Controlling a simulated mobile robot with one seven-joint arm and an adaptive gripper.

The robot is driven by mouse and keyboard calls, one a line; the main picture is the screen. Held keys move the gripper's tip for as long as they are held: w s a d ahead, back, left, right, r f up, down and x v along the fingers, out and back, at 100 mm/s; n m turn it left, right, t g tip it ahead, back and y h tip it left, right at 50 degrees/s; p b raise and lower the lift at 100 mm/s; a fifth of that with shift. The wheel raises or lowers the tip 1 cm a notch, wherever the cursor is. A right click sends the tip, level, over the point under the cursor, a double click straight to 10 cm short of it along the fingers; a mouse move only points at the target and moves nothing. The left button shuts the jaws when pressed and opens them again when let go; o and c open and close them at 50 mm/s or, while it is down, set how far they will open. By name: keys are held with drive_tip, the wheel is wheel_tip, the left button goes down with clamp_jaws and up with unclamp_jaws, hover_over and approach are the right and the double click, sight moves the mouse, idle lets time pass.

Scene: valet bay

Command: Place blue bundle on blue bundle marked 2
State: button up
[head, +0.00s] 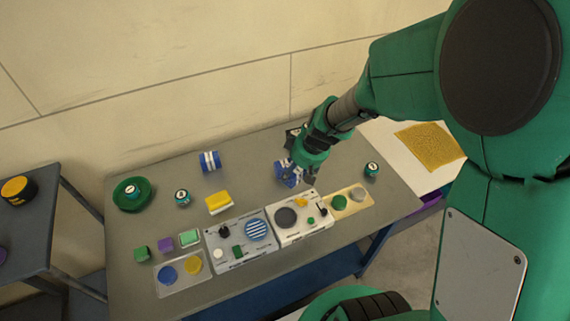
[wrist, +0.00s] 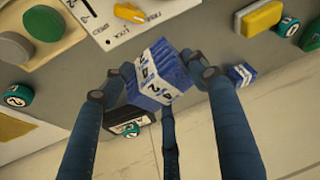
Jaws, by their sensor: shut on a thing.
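My gripper (head: 308,160) is at the middle of the table, its fingers closed around a blue bundle (head: 287,174) with a white band. A second blue bundle (head: 209,162) with a white band stands apart on the table, left of my gripper, near the wall side. It also shows small at the right of the wrist view (wrist: 240,75). I cannot read a 2 on it.
Control panels (head: 240,243) and a yellow block (head: 218,203) lie left of and in front of my gripper. Teal numbered cylinders (head: 371,169) stand around. A dark box (wrist: 118,119) is behind the held bundle. Table between the bundles is clear.

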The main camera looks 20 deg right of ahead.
sight(299, 180)
drive_tip(key=shift+n, duration=0.3)
drive_tip(key=shift+s+a+f, duration=0.1)
drive_tip(key=shift+s+f, duration=0.05)
drive_tip(key=shift+s, duration=0.9)
drive_tip(key=shift+s+a+f, duration=0.1)
drive_tip(key=shift+s, duration=0.9)
drive_tip(key=shift+w, duration=0.1)
drive_tip(key=w, duration=0.5)
drive_tip(key=w+d+f, duration=0.1)
drive_tip(key=w, duration=0.4)
drive_tip(key=w+d, duration=0.1)
drive_tip(key=w, duration=0.4)
drive_tip(key=shift+w+d+f, duration=0.25)
drive_tip(key=shift+w, duration=0.15)
drive_tip(key=shift+f, duration=1.8)
